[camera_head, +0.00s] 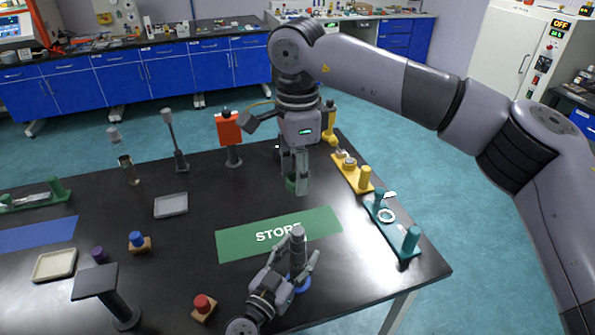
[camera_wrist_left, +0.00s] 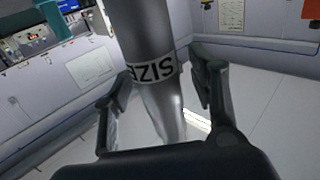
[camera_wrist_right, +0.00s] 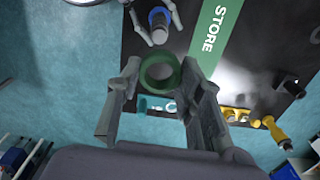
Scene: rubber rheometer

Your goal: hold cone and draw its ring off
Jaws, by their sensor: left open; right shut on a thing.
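The grey cone (camera_head: 298,245) stands near the front of the black table, with a blue ring or collar (camera_head: 301,283) low around it. My left gripper (camera_head: 305,258) is open, with its fingers on either side of the cone. In the left wrist view the cone (camera_wrist_left: 148,40) bears a white "SIZE" band and shows a gap to each finger. My right gripper (camera_head: 296,188) is shut on a green ring (camera_wrist_right: 160,70), held above the table behind the green STORE strip (camera_head: 235,240). The ring is apart from the cone, whose top (camera_wrist_right: 159,36) shows beyond it in the right wrist view.
A teal rack (camera_head: 405,240) with a white ring and a yellow rack (camera_head: 352,172) stand at the right edge. A grey tray (camera_head: 171,206), a blue button (camera_head: 137,240), a red button (camera_head: 203,305) and a dark stand (camera_head: 97,283) lie left. The STORE strip is clear.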

